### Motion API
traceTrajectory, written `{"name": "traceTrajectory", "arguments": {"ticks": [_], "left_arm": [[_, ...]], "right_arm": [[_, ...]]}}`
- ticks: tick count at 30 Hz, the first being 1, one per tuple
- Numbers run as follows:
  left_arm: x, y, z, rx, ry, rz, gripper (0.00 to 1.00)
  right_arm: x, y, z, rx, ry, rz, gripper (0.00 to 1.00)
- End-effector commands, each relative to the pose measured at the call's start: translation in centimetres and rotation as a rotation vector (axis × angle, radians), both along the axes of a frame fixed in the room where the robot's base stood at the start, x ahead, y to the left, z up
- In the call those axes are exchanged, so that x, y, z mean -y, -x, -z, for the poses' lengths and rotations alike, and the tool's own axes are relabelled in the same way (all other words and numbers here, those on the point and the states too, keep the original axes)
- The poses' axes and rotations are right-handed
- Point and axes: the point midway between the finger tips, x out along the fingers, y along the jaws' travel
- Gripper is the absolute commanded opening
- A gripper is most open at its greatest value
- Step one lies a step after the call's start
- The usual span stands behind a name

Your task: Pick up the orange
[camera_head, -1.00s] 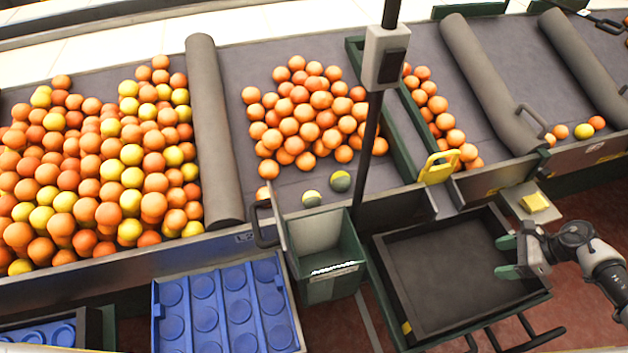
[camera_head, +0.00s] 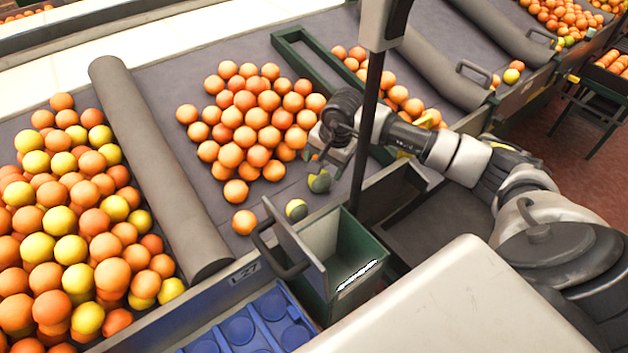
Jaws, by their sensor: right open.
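A cluster of oranges (camera_head: 232,119) lies on the grey belt left of my right gripper. One orange (camera_head: 243,222) lies apart at the cluster's near side. A green and yellow, spoiled-looking fruit (camera_head: 319,182) lies just below my right gripper, and a second such fruit (camera_head: 296,209) lies nearer the bin. My right gripper (camera_head: 318,158) is open above the belt at the cluster's right edge, its fingers pointing down. The fingers are small and partly dark, and I cannot tell whether they touch any fruit. My left gripper is out of view.
A green bin (camera_head: 352,250) with a raised flap stands at the belt's near edge. A dark vertical pole (camera_head: 368,130) rises close to my right gripper. A grey roller (camera_head: 150,165) separates more oranges and yellow fruit at left. A blue tray (camera_head: 240,330) lies at the bottom.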

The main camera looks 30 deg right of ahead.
Motion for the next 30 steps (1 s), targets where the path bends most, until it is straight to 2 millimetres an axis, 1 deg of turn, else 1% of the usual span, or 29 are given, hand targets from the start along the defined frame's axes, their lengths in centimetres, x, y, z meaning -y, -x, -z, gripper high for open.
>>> {"name": "traceTrajectory", "arguments": {"ticks": [1, 3, 8, 13, 16, 20, 26, 30], "left_arm": [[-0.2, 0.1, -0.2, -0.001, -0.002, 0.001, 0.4], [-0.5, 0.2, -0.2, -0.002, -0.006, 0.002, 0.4], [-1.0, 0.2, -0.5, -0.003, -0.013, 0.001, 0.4], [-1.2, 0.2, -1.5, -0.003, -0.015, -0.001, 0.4], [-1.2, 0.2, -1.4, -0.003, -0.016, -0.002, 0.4], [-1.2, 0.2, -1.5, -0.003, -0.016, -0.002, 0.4], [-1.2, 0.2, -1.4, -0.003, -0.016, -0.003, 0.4], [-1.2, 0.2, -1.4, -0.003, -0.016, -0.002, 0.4]], "right_arm": [[-0.1, -0.1, 0.7, -0.002, -0.003, 0.001, 0.74], [-0.2, -0.3, 1.4, -0.002, -0.002, 0.002, 0.74], [-0.2, -0.4, 2.4, -0.002, -0.003, 0.001, 0.74], [-0.3, -0.6, 5.0, -0.006, -0.005, 0.003, 0.74], [-0.4, -1.0, 6.3, -0.002, -0.004, 0.002, 0.74], [-0.5, -1.2, 7.0, 0.0, -0.003, 0.002, 0.74], [-0.4, -1.2, 7.1, 0.001, -0.003, 0.002, 0.74], [-0.4, -1.2, 7.0, 0.0, -0.003, 0.002, 0.53]]}}
